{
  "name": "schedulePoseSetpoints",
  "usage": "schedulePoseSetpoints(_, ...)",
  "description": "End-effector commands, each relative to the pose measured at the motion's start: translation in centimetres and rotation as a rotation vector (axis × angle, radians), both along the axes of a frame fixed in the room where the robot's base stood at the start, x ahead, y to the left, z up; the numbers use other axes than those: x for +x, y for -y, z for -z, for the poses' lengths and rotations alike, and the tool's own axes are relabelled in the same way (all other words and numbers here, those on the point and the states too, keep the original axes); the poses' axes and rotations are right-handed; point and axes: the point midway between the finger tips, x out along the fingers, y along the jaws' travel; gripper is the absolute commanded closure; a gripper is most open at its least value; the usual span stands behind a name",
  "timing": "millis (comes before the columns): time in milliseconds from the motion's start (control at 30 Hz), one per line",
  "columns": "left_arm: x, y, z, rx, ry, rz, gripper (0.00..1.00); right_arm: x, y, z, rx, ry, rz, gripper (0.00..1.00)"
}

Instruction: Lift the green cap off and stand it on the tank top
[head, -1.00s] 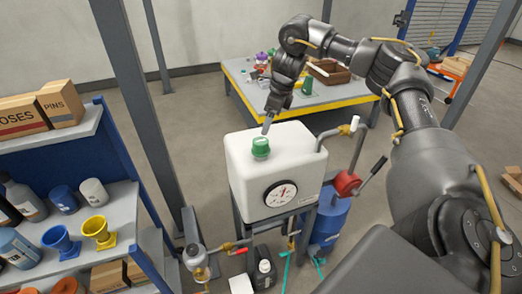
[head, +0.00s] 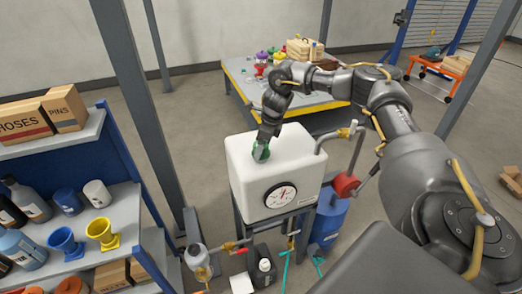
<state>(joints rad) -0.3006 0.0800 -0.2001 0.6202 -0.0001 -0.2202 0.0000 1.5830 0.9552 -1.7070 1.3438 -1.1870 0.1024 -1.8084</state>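The green cap (head: 261,151) is on the top of the white tank (head: 245,180), near its front left. My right gripper (head: 262,143) has come down over the cap, with its fingers at the cap's sides. The fingers and wrist hide part of the cap, and I cannot tell whether they are closed on it. The bare tank top (head: 295,148) shows to the right of the cap. My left gripper is not in view.
A round gauge (head: 280,195) is on the tank's front. A pipe with a brass valve (head: 345,132) and a red-handled part (head: 346,185) stand at the right. A shelf (head: 120,215) with bottles and funnels is at the left. A cluttered table (head: 240,85) stands behind.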

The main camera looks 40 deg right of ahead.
Motion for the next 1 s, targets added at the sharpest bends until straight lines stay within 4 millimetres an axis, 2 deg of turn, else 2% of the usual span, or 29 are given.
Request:
schedulePoseSetpoints(100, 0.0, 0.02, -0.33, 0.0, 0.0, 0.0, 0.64, 0.1, -0.06, 0.77, -0.002, -0.001, 0.001, 0.23)
schedulePoseSetpoints(333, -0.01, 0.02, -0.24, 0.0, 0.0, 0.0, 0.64, 0.15, -0.08, 0.91, -0.001, 0.0, 0.001, 0.24)
schedulePoseSetpoints(733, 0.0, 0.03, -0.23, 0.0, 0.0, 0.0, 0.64, 0.14, -0.08, 0.9, -0.001, 0.0, 0.001, 0.76)
schedulePoseSetpoints(1000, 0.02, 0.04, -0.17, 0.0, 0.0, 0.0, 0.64, 0.1, -0.09, 0.91, 0.0, -0.001, 0.001, 0.76)
